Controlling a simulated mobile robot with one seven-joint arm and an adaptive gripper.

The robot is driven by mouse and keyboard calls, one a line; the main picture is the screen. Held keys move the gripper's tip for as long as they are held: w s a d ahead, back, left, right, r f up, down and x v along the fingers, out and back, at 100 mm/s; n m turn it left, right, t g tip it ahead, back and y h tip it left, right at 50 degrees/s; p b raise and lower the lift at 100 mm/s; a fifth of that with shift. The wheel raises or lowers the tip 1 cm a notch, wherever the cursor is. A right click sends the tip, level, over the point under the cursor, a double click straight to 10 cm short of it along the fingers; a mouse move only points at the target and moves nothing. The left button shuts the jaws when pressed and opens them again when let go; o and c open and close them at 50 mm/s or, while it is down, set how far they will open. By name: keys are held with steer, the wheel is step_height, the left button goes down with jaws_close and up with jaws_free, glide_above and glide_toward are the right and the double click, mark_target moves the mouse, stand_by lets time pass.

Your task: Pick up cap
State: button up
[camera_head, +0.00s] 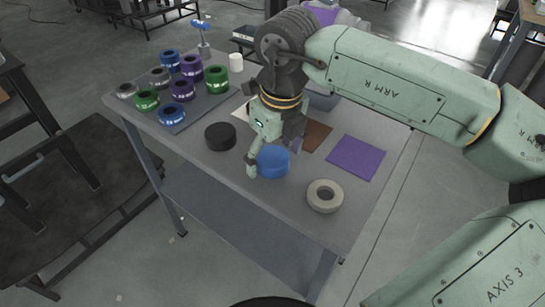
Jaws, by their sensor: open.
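A round blue piece (272,164), which looks like a cap, lies on the grey table near its front edge. A round black piece (220,136), also cap-like, lies to its left; I cannot tell which one the task means. My gripper (274,157) is open and points down at the blue piece. One finger shows at the left side of the blue piece, the other at its upper right. I cannot tell whether the fingers touch it. The gripper hides part of the table behind it.
A pale tape roll (325,208) lies right of the blue piece, near the front edge. A purple square (356,158) and a brown square (317,136) lie behind. Several coloured rings stand on a dark mat (174,121) at left. A white cylinder (236,62) stands behind.

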steer(key=shift+c, duration=0.4)
steer(key=c, duration=1.2)
